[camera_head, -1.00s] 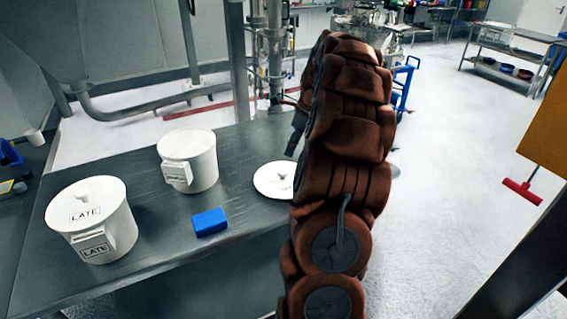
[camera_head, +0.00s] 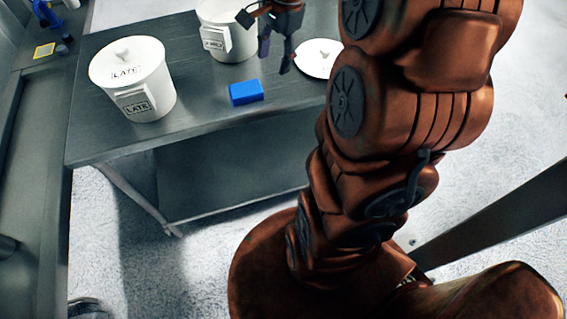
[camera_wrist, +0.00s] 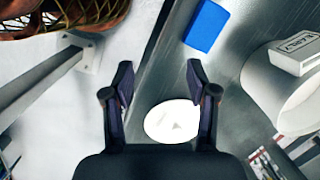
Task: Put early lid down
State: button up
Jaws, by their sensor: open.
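The early lid is a round white disc (camera_head: 318,58) lying flat on the metal table, partly behind my arm in the head view. In the wrist view the lid (camera_wrist: 172,122) lies below and between the fingers. My gripper (camera_head: 275,62) is open and empty above the table, apart from the lid. Its two fingers (camera_wrist: 158,85) show spread in the wrist view. The early pot (camera_head: 222,38) stands without a lid on the table; its label reads EARLY in the wrist view (camera_wrist: 272,88).
A white pot labelled LATE (camera_head: 140,92) with its lid on stands at the table's left. A blue block (camera_head: 246,92) lies near the front edge, also in the wrist view (camera_wrist: 206,26). The metal table (camera_head: 195,95) is clear between the pots and block.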

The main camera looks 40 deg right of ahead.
jog(key=s+a+f+n+g+h, duration=0.1)
jog(key=s+a+f+n, duration=0.1)
jog(key=s+a+n, duration=0.5)
jog(key=s+a+f+n+g+h, duration=0.1)
jog(key=s+a+n, duration=0.6)
jog(key=s, duration=0.8)
jog(key=f+n, duration=0.1)
jog(key=n, duration=0.1)
jog(key=shift+a+n, duration=0.2)
jog(key=shift+n, duration=0.1)
jog(key=shift+s, duration=0.15)
